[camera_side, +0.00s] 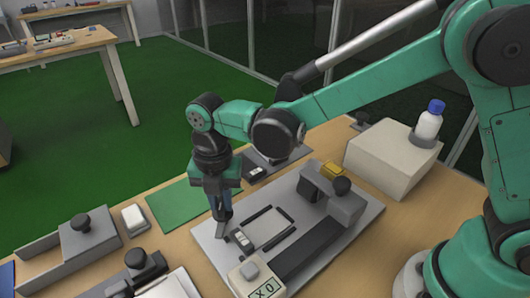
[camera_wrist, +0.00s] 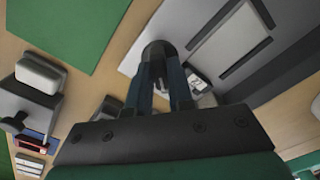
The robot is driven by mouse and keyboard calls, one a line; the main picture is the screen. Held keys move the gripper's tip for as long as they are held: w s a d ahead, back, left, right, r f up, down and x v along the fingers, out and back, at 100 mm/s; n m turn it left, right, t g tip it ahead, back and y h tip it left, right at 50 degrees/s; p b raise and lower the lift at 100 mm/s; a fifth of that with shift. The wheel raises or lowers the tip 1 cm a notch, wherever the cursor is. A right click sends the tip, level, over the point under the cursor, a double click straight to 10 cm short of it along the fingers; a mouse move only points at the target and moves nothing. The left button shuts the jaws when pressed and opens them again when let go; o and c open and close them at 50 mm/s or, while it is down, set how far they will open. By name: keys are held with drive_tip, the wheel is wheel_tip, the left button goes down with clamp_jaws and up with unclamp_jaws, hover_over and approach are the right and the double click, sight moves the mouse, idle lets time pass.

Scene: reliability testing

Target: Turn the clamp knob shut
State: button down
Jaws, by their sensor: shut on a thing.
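My gripper (camera_side: 222,217) points down at the left edge of the grey fixture plate (camera_side: 207,246). Its fingers (camera_wrist: 160,78) are closed on a small dark rounded piece (camera_wrist: 158,49), which looks like the clamp knob. The fingers hide most of this piece, so its turn angle cannot be told. Right beside it on the plate is a small dark and white part (camera_side: 241,240), which also shows in the wrist view (camera_wrist: 197,82). A black-framed light panel (camera_side: 266,229) lies just to the right in the side view.
A white box with a number display (camera_side: 250,278) stands at the front. A green mat (camera_side: 180,200) lies behind. A grey block with a black knob (camera_side: 80,223) is at left. A bottle (camera_side: 429,124) stands back right.

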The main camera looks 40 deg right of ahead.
sight(221, 202)
drive_tip(key=n, duration=0.8)
drive_tip(key=c, duration=0.9)
unclamp_jaws()
drive_tip(key=shift+c, duration=0.2)
drive_tip(key=shift+r, duration=2.25)
